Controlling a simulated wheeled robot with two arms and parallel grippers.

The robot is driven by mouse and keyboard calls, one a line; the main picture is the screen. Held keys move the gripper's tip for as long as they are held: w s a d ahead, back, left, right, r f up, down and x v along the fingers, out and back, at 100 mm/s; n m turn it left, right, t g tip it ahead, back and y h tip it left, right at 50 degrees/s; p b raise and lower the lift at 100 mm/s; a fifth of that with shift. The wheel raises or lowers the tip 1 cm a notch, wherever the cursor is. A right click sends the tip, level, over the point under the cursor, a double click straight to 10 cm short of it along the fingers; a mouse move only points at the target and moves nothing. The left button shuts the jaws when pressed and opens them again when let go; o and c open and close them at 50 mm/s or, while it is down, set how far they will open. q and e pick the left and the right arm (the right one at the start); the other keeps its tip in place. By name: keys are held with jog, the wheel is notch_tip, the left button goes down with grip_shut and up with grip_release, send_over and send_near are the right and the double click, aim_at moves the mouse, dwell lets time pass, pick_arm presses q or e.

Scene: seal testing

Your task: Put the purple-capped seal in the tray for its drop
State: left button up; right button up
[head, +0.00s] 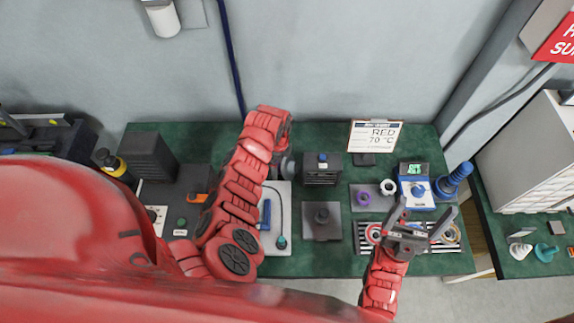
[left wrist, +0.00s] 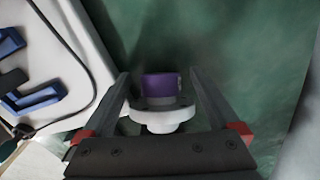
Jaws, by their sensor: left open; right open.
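The purple-capped seal (left wrist: 160,86) shows in the left wrist view, purple at the far end with a pale, wide-rimmed part nearer me. It stands between the fingers of my left gripper (left wrist: 160,76), which is open; gaps show on both sides. In the head view my left gripper (head: 287,162) is at the back of the white board, and I cannot make out the seal there. My right gripper (head: 424,212) is open and empty over a striped rack (head: 362,249).

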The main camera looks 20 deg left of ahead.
pick_arm(q)
jog(key=shift+f, duration=0.1)
grip_shut()
dwell(0.5)
